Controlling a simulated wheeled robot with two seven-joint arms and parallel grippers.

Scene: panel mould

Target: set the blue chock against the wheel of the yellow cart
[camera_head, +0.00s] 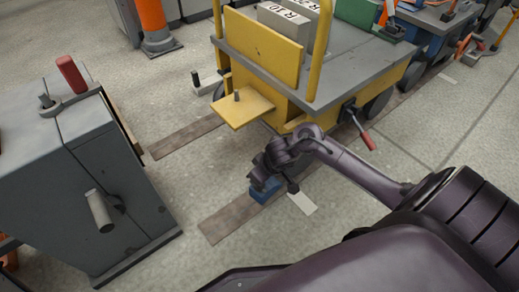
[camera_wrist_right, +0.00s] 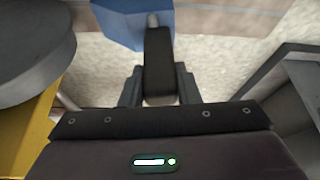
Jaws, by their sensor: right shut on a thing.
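The blue chock (camera_head: 265,190) is low over the brown floor strip, in front of the yellow cart (camera_head: 262,52). My right gripper (camera_head: 272,176) is shut on the chock's dark handle (camera_wrist_right: 158,68); the blue body (camera_wrist_right: 132,22) shows beyond the fingers at the top of the wrist view. I cannot tell whether the chock touches the floor. A large grey round part, perhaps a wheel (camera_wrist_right: 32,48), is at the left in the wrist view, apart from the chock. In the head view a cart wheel (camera_head: 380,104) shows at the right side. My left gripper is not in view.
A grey cabinet (camera_head: 75,180) with a red-handled lever stands at the left. A red-tipped lever (camera_head: 362,132) sticks out from the cart's side. An orange-and-grey post (camera_head: 154,25) stands at the back.

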